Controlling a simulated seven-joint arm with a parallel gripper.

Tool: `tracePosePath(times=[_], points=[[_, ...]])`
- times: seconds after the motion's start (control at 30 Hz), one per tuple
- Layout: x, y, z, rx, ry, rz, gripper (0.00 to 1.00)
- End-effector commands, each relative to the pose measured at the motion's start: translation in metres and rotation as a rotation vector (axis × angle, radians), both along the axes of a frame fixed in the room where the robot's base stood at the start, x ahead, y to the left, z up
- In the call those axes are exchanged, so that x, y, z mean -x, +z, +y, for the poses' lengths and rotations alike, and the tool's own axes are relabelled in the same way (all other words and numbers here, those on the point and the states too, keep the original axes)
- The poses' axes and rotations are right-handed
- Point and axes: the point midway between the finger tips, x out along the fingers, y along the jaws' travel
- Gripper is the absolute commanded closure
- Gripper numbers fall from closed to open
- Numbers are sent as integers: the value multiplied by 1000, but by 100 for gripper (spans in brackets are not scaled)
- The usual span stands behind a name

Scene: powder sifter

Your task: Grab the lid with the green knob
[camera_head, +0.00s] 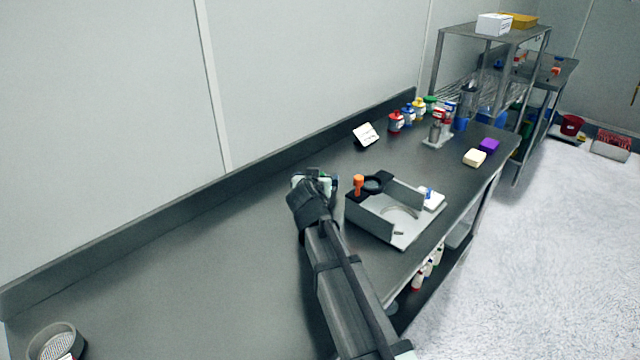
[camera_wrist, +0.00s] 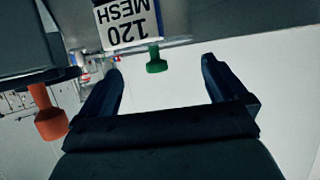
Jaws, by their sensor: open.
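The green knob (camera_wrist: 156,62) shows in the wrist view, between the directions of my two fingers and a little beyond their tips. The view appears upside down, so a grey surface, probably the lid, lies above the knob in the picture. A white label reading "120 MESH" (camera_wrist: 128,24) is close to the knob. My gripper (camera_wrist: 162,72) is open, with nothing between its fingers. In the head view my gripper (camera_head: 318,184) is low over the table, left of the metal box. My arm hides most of the lid there.
A metal box (camera_head: 375,217) with an orange knob (camera_head: 358,185) stands close on the right; that knob also shows in the wrist view (camera_wrist: 50,122). A round sieve (camera_head: 55,342) sits at the front left. Several bottles (camera_head: 408,115) stand farther back. The table's left part is clear.

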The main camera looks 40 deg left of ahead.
Motion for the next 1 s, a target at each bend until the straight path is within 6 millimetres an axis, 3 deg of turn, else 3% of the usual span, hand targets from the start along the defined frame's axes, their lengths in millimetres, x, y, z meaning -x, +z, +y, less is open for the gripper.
tracePosePath(times=[0.17, 0.5, 0.8, 1.0], points=[[-7, -2, 4, 0, 0, 0, 1], [-41, -15, 25, 1, 1, 0, 1], [-44, -17, 26, 0, 1, 0, 1], [-44, -17, 27, 0, 1, 0, 19]])
